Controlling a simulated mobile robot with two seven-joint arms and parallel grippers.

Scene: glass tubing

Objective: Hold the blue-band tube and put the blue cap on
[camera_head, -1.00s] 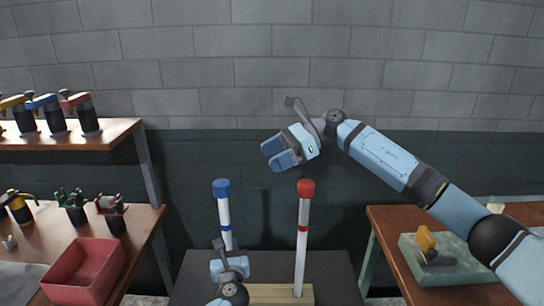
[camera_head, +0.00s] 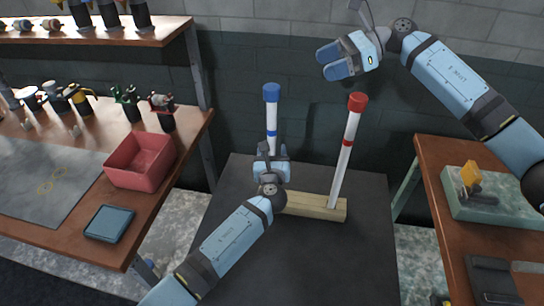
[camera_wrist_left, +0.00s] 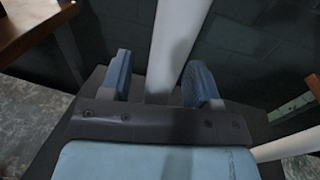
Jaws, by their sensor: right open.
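The blue-band tube (camera_head: 271,117) is white with a blue band and stands upright, its lower part hidden by my left gripper. The blue cap (camera_head: 271,92) is on its top end; I cannot tell how firmly it sits. My left gripper (camera_head: 271,155) is low at the tube. In the left wrist view the two fingers (camera_wrist_left: 158,85) are apart, one on each side of the tube (camera_wrist_left: 178,40), with a gap at the left finger. My right gripper (camera_head: 337,60) is open and empty, above and to the right of the blue cap.
A red-capped, red-band tube (camera_head: 345,150) leans slightly in the wooden block (camera_head: 325,208) on the dark table (camera_head: 345,265). A red bin (camera_head: 140,162) and blue tray (camera_head: 110,223) lie on the left bench. A green tray (camera_head: 500,205) is on the right bench.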

